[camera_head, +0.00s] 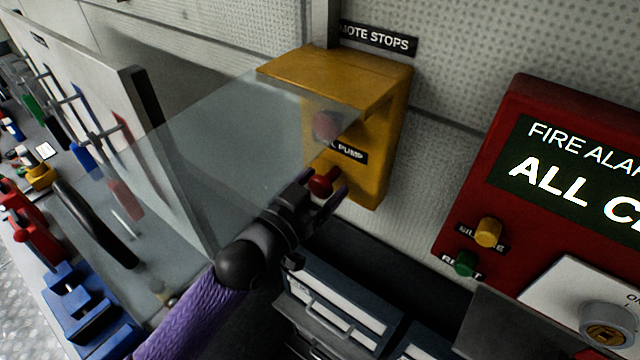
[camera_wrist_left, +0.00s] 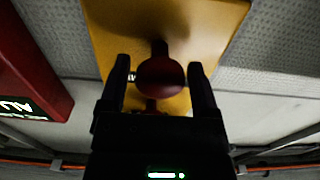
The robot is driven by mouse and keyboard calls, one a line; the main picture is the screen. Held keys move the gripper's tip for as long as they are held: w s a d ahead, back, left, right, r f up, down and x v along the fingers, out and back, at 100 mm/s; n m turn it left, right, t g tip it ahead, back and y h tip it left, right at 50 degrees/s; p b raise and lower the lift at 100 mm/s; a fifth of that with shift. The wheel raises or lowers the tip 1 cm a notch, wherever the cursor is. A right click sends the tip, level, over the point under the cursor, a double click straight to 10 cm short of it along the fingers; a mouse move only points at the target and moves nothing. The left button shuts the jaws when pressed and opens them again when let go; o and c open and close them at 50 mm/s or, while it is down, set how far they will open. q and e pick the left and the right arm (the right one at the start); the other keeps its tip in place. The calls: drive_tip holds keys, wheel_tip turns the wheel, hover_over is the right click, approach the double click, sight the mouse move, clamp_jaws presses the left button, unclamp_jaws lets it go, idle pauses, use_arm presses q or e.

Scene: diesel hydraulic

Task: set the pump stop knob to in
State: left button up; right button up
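The yellow stop box (camera_head: 385,140) is on the wall under a sign reading "...MOTE STOPS". It has an upper red knob (camera_head: 327,125), seen through a clear panel, and a lower red knob (camera_head: 321,184). A partly covered label reading "...PUMP" (camera_head: 346,151) sits between them. My left gripper (camera_head: 328,192) is at the lower knob, its fingers on either side. In the left wrist view that round red knob (camera_wrist_left: 160,78) lies between the open fingers, with a visible gap on each side. Another red part (camera_wrist_left: 151,105) is mostly hidden behind it. My right gripper is out of view.
The clear panel (camera_head: 230,140) extends left from the box, above my left arm. A red fire alarm panel (camera_head: 480,190) with yellow and green buttons is at right. Dark drawers or binders (camera_head: 335,310) are below. A console with levers and blue blocks (camera_head: 80,305) is at left.

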use_arm(q)
clamp_jaws()
drive_tip(key=shift+x, duration=0.8)
drive_tip(key=shift+c, duration=0.6)
unclamp_jaws()
drive_tip(key=o, duration=0.4)
drive_tip(key=shift+w+d, duration=0.1)
drive_tip(key=shift+w, duration=0.05)
drive_tip(key=shift+o, duration=0.2)
